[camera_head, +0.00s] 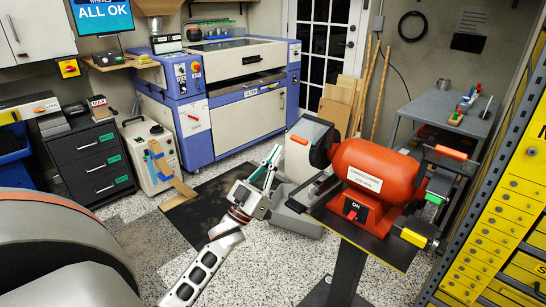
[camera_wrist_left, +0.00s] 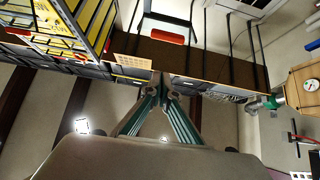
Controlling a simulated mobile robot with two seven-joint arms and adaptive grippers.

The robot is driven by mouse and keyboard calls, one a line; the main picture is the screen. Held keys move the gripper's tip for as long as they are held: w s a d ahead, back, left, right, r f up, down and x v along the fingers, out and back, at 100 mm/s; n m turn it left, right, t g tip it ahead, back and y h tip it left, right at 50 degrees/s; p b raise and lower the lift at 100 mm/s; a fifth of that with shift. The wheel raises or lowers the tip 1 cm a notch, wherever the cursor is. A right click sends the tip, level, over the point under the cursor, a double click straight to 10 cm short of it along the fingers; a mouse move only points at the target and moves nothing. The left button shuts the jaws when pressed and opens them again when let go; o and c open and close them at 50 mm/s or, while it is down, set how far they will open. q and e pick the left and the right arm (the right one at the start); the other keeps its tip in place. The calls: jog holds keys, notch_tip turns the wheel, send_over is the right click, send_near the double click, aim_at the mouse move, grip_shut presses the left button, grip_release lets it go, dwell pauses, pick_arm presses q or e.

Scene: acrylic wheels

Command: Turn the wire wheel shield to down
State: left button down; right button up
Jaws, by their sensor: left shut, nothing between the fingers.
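A red bench grinder (camera_head: 368,165) stands on a dark plate on a pedestal. At its left end a clear shield (camera_head: 309,131) with an orange handle (camera_head: 298,140) is tilted over a dark wheel housing. At its right end another shield with an orange handle (camera_head: 452,153) extends outward. I cannot tell which wheel is the wire one. My left gripper (camera_head: 273,158) is shut and empty, fingers pointing up, left of the left shield and apparently apart from it. In the left wrist view the closed fingers (camera_wrist_left: 164,82) point toward a red bar (camera_wrist_left: 164,37) that I cannot identify. My right gripper is out of view.
A yellow drawer cabinet (camera_head: 492,235) stands close on the right. A grey table (camera_head: 440,118) is behind the grinder. A blue and white machine (camera_head: 225,125) stands at the back.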

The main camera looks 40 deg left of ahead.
aim_at(309, 130)
pick_arm(q)
jog(key=x, duration=0.7)
jog(key=shift+w+f+b, duration=0.2)
jog(key=shift+w+f, duration=0.1)
jog(key=shift+f, duration=0.65)
jog(key=shift+w+f+b, duration=0.2)
jog(key=shift+w+f, duration=0.1)
jog(key=shift+f, duration=0.6)
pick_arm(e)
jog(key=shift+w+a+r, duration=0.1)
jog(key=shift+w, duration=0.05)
pick_arm(q)
jog(key=shift+h, duration=0.3)
